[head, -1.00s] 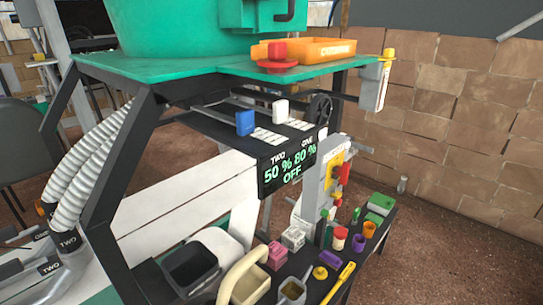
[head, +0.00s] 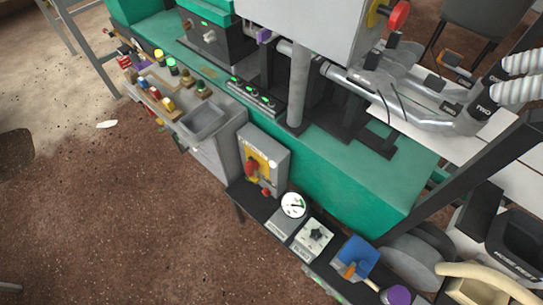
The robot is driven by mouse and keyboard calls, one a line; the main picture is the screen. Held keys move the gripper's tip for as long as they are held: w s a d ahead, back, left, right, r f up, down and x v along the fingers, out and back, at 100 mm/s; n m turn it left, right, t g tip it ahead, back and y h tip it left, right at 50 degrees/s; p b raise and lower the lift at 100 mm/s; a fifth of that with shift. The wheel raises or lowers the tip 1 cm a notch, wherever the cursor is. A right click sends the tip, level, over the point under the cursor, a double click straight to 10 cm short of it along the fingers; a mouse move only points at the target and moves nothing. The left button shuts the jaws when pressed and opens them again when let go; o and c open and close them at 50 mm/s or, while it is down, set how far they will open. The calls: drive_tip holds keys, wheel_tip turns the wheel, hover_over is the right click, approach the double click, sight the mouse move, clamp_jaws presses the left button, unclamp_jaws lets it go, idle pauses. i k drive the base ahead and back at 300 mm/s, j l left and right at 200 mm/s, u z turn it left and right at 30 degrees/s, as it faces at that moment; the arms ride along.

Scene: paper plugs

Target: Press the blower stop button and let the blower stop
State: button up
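A grey control box (head: 262,160) stands at the end of the green machine, with a yellow plate, a red rotary handle (head: 252,168) and a small red knob (head: 265,192) below it. A larger red mushroom-shaped button (head: 398,15) on a yellow base sits on the side of a light grey housing at the top. Their labels are too small to read, so I cannot tell which one, if any, is the blower stop button. The blower itself cannot be identified. My gripper is not in view.
A black shelf carries a white dial gauge (head: 293,205), a knob panel (head: 314,236) and a blue object (head: 357,254). A grey sink unit (head: 205,120) stands beyond. Pipes and ribbed hoses (head: 520,78) fill the right. The brown floor (head: 110,215) at left is largely open.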

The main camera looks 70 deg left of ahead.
sight(266, 192)
drive_tip(key=u, duration=1.65)
